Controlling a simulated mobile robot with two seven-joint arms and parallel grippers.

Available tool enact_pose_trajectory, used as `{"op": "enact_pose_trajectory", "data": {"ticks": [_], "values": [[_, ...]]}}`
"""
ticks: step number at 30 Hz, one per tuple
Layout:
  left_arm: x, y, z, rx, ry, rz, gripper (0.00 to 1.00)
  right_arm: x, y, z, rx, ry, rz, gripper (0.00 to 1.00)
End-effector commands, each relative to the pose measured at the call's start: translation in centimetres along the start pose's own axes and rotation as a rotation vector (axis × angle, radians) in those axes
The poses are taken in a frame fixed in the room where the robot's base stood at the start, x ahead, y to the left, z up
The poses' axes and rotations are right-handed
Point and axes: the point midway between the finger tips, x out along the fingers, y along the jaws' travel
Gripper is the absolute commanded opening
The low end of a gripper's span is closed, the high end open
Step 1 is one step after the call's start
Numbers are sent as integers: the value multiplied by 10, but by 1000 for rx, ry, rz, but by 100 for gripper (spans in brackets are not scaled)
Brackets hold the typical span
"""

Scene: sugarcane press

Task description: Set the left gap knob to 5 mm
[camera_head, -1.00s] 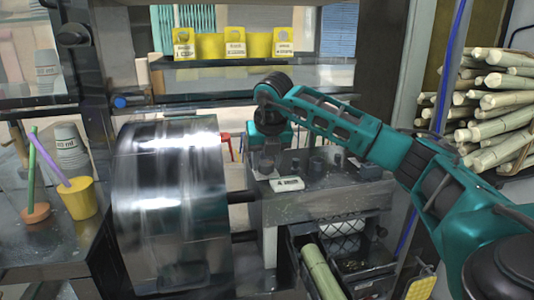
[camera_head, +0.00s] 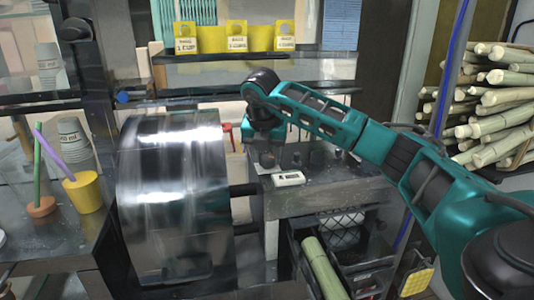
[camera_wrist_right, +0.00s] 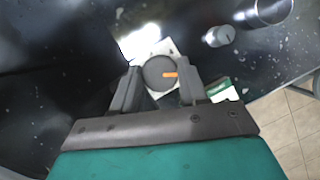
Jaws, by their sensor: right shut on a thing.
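The gap knob (camera_wrist_right: 154,74) is a round dark dial with an orange pointer mark that points right in the wrist view. It sits on a pale plate. My right gripper (camera_wrist_right: 159,86) has one finger on each side of the knob and is shut on it. In the head view the right gripper (camera_head: 266,150) reaches down to the left end of the press's dark top panel, and the knob is hard to make out there. A small white readout (camera_head: 288,178) lies just right of it, its digits too small to read. My left gripper is out of view.
A large shiny metal drum (camera_head: 175,200) stands left of the panel. A grey cylindrical knob (camera_wrist_right: 218,36) stands apart from the gripper. Cane stalks (camera_head: 500,100) fill a rack at right. A yellow cup (camera_head: 83,192) stands at left. Yellow boxes (camera_head: 237,36) line the back shelf.

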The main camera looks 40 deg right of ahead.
Motion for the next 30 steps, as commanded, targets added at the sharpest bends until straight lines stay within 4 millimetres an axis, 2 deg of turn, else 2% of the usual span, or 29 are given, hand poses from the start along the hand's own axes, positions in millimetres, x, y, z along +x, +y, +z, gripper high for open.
{"op": "enact_pose_trajectory", "data": {"ticks": [4,5,12,19,22,26,30], "values": [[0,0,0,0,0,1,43,0,0,0,0,-1,1,12],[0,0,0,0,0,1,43,0,0,0,0,-1,1,45],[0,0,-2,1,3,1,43,0,0,0,-1,-1,1,67],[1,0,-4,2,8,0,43,-1,0,0,-1,-1,1,67],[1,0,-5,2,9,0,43,-7,0,1,-1,-2,2,67],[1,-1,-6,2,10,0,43,-28,1,1,-2,-3,4,67],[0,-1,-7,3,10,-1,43,-60,1,1,-3,-4,7,67]]}}
